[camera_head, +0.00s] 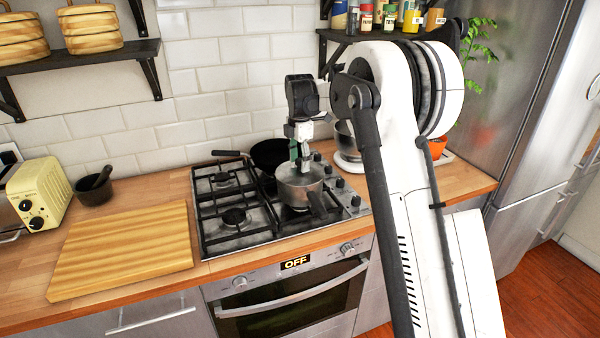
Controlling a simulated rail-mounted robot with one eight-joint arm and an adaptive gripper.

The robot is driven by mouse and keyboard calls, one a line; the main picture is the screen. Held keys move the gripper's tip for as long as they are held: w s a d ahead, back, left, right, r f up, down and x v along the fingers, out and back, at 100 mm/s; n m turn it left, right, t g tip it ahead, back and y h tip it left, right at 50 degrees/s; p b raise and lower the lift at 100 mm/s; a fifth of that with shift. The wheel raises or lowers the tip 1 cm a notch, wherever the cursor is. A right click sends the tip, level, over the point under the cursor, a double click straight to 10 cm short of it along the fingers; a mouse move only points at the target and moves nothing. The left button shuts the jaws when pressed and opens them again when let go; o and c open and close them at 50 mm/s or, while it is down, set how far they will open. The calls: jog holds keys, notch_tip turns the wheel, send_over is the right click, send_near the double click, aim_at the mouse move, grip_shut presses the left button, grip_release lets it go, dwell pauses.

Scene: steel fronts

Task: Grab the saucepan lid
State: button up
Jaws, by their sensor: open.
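A steel saucepan (301,189) stands on the front right burner of the gas hob, its dark handle (318,206) pointing to the front right. The saucepan lid (298,174) appears as a pale steel top on the pan; it is small in the view and partly hidden. My gripper (303,168) reaches down from above over the middle of the lid. It is open. The fingertips are too small to tell whether they touch the lid or its knob.
A black frying pan (268,154) sits behind the saucepan. A kitchen scale with a bowl (347,141) stands to the right, partly behind my arm. A wooden board (125,245) and a toaster (40,196) are on the left. Shelves with jars (365,18) hang above.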

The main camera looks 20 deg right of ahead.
grip_shut()
jog(key=shift+r, duration=0.2)
